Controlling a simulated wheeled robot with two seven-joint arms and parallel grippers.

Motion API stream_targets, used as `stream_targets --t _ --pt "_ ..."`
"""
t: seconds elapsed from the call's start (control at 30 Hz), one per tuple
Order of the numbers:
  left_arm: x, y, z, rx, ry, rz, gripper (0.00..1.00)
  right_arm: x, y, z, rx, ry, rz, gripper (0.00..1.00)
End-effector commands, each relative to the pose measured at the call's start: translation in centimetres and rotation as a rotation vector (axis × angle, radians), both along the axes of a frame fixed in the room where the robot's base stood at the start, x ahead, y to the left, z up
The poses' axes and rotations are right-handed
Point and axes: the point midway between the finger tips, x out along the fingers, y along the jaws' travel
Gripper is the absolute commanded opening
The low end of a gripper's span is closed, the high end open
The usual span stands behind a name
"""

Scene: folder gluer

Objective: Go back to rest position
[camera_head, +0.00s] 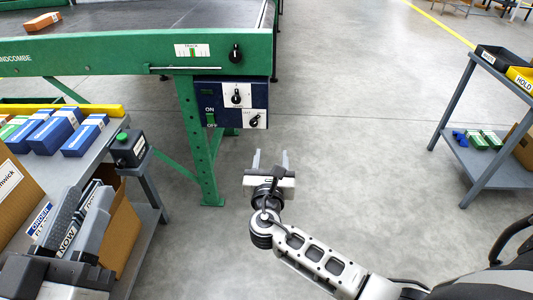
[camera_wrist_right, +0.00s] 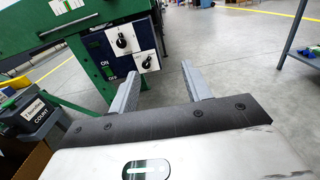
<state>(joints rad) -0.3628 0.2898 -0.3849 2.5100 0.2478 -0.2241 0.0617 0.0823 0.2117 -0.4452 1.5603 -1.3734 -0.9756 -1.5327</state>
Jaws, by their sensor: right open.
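My right gripper (camera_head: 271,158) is open and empty over the bare floor, right of the green machine's leg. My left gripper (camera_head: 80,208) is at the lower left, close to the camera, above the grey bench. Its dark fingers point up the picture among printed cards and a brown carton; whether they hold anything is unclear.
The green machine (camera_head: 130,50) has a blue control panel (camera_head: 237,103) with knobs and an ON/OFF switch. A grey cart (camera_head: 490,160) stands right. The floor between is clear.

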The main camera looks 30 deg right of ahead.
Motion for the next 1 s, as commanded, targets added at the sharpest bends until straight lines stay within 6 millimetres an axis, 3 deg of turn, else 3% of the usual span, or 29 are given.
stream_targets --t 0.23,0.33,0.47,0.53,0.7,0.83,1.0 --pt "0.1 0.1 0.0 0.005 0.010 0.004 0.36 -0.3 0.1 -0.1 0.035 0.002 0.005 0.49" --pt "0.6 0.4 -0.5 0.031 0.063 0.027 0.36 -1.8 0.7 -0.9 0.242 0.007 0.024 0.49" --pt "1.2 1.4 -2.8 0.111 0.211 0.085 0.36 -6.4 3.0 -2.6 0.839 -0.001 0.006 0.49" --pt "1.1 2.2 -4.8 0.164 0.314 0.119 0.36 -9.7 5.0 -2.6 1.248 -0.029 -0.062 0.49" --pt "-1.0 4.3 -9.8 0.291 0.550 0.182 0.36 -16.7 9.5 0.7 2.146 -0.166 -0.380 0.49" --pt "-3.2 5.6 -12.6 0.357 0.680 0.207 0.36 -19.9 11.3 4.1 2.598 -0.289 -0.645 0.49" --pt "-4.7 6.4 -14.5 0.395 0.753 0.219 0.36 -21.4 11.9 6.2 2.850 -0.382 -0.837 0.49"
